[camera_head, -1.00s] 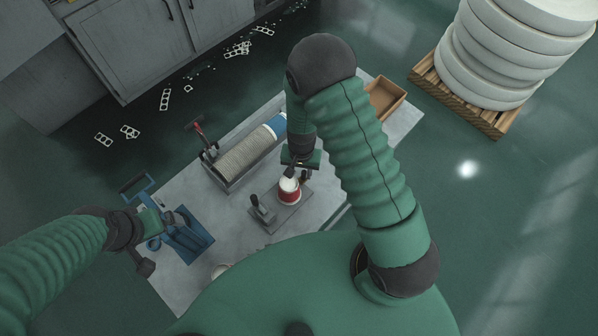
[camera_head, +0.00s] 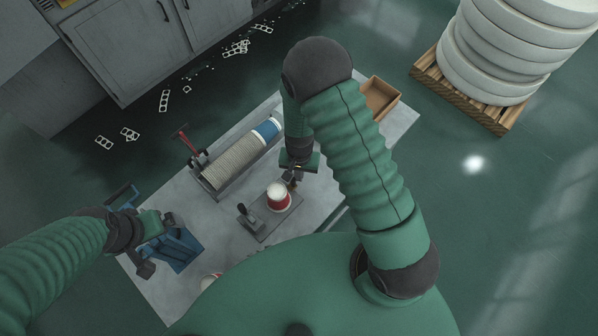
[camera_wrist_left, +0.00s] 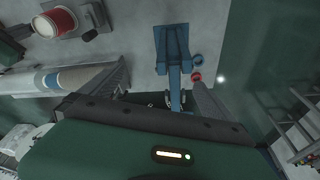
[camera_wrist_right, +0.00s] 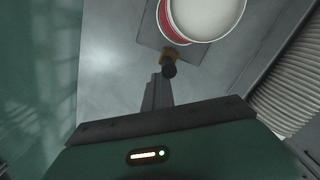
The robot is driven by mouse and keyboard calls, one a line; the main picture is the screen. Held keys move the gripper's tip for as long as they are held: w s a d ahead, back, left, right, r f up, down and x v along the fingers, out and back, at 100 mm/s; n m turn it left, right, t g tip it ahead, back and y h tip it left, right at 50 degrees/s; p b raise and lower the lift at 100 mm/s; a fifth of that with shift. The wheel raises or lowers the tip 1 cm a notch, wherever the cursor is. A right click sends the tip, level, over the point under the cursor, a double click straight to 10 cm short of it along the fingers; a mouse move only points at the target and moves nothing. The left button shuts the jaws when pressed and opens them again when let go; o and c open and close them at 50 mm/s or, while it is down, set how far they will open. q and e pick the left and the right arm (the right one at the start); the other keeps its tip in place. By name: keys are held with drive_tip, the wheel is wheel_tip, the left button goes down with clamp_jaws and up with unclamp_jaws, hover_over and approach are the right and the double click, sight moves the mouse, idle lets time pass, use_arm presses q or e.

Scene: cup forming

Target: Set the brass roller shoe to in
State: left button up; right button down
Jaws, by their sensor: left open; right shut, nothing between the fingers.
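A red and white cup (camera_head: 279,198) stands on a grey fixture plate (camera_head: 287,212) on the table; it also shows in the right wrist view (camera_wrist_right: 205,14). Beside it in the right wrist view is the brass roller shoe (camera_wrist_right: 167,53) with a dark knob (camera_wrist_right: 169,69). It looks close to the cup's side; I cannot tell whether it touches. My right gripper (camera_head: 292,181) is shut and empty, its fingers (camera_wrist_right: 158,80) just short of the knob. My left gripper (camera_head: 162,226) is open by a blue tool (camera_wrist_left: 172,45) on the table's left.
A dark-handled lever (camera_head: 246,213) stands left of the cup. Behind lies a long cup stack (camera_head: 235,162) in a rack with a red-handled lever (camera_head: 186,138). A brown tray (camera_head: 381,97) sits at the back right corner. Another cup (camera_head: 211,281) is partly hidden at the front.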

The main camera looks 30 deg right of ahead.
use_arm(q)
drive_tip(key=shift+s+d+r, duration=0.1)
drive_tip(key=shift+s+d, duration=0.05)
drive_tip(key=shift+d, duration=0.2)
use_arm(e)
drive_tip(key=shift+d, duration=0.3)
use_arm(q)
drive_tip(key=shift+s+a, duration=0.15)
drive_tip(key=shift+a, duration=0.2)
use_arm(e)
drive_tip(key=shift+a+r, duration=0.15)
drive_tip(key=shift+a, duration=0.2)
use_arm(q)
drive_tip(key=shift+a, duration=0.25)
use_arm(e)
drive_tip(key=shift+a, duration=0.2)
drive_tip(key=shift+w+a, duration=0.1)
drive_tip(key=shift+w, duration=0.05)
use_arm(q)
drive_tip(key=shift+w, duration=0.2)
use_arm(e)
drive_tip(key=c, duration=1.8)
unclamp_jaws()
use_arm(q)
drive_tip(key=shift+s+d, duration=0.15)
use_arm(e)
drive_tip(key=o, duration=0.4)
drive_tip(key=shift+d, duration=0.35)
drive_tip(key=shift+o, duration=0.2)
